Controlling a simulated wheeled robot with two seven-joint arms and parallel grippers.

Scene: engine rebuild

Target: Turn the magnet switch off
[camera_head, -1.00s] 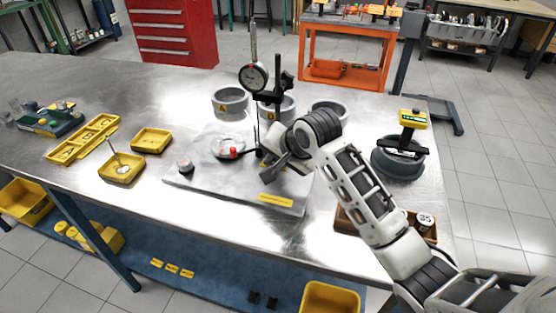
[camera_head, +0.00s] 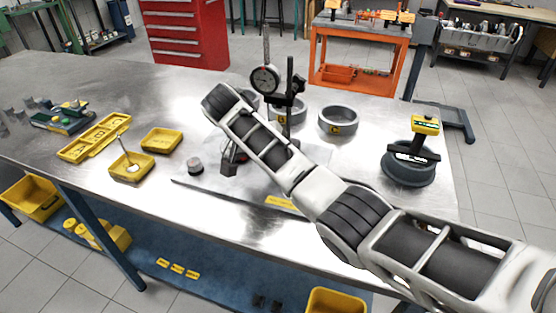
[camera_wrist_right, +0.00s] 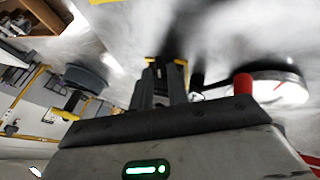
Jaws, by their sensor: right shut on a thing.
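The dial gauge stand (camera_head: 289,85) stands upright on the metal plate (camera_head: 205,184), with its round dial (camera_head: 265,79) near the top. My right forearm crosses in front of its foot, so I cannot see the magnet switch in the head view. My right gripper (camera_head: 230,163) is low over the plate, left of the stand. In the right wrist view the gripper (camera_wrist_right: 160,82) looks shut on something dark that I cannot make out. A red knob (camera_wrist_right: 243,84) and a pale disc (camera_wrist_right: 281,88) are just right of the fingers. My left gripper is out of view.
Grey rings, one (camera_head: 338,121) clear to see, stand behind the plate. A small round knob (camera_head: 195,167) sits at its left. Yellow trays (camera_head: 161,140) lie further left. A dark round block with a yellow-topped tool (camera_head: 410,170) stands at the right.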

